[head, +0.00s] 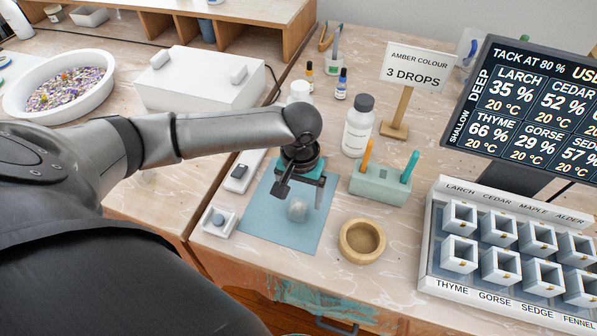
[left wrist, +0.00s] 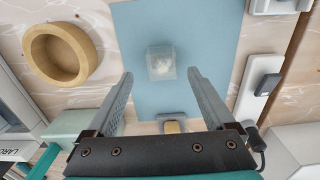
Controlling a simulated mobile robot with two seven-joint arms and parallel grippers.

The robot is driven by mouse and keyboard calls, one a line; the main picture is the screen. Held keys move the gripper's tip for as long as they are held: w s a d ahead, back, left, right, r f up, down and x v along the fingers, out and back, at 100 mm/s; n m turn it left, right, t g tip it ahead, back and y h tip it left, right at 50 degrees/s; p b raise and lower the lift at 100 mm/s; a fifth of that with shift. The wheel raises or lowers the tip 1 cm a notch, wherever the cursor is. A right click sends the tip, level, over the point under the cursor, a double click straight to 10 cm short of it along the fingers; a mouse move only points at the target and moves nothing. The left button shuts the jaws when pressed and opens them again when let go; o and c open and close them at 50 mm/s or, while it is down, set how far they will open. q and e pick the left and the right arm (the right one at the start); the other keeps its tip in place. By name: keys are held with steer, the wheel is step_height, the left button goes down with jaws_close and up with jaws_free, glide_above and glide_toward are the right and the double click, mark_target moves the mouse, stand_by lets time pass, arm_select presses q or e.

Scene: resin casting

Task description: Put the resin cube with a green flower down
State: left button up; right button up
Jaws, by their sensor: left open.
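A small clear resin cube (head: 297,210) with a pale shape inside rests on the blue mat (head: 262,215). In the left wrist view the cube (left wrist: 161,63) sits on the mat (left wrist: 205,30), just beyond my fingertips. I cannot make out a green flower in it. My left gripper (head: 302,193) is open over the mat; in the left wrist view its two fingers (left wrist: 160,75) stand apart, to either side of the cube's line, not touching it. My right gripper is not in view.
A round wooden bowl (head: 345,248) stands right of the mat, and a pale green holder (head: 377,187) with two upright tools stands behind it. Small white trays edge the mat's left.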

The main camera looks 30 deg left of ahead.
mark_target(298, 205)
arm_select(q)
step_height(298, 205, down, 5)
steer(key=shift+s+a+r+b, duration=0.1)
steer(key=shift+s+r+b, duration=0.1)
steer(key=shift+b, duration=0.6)
steer(key=shift+r, duration=0.1)
jaws_close()
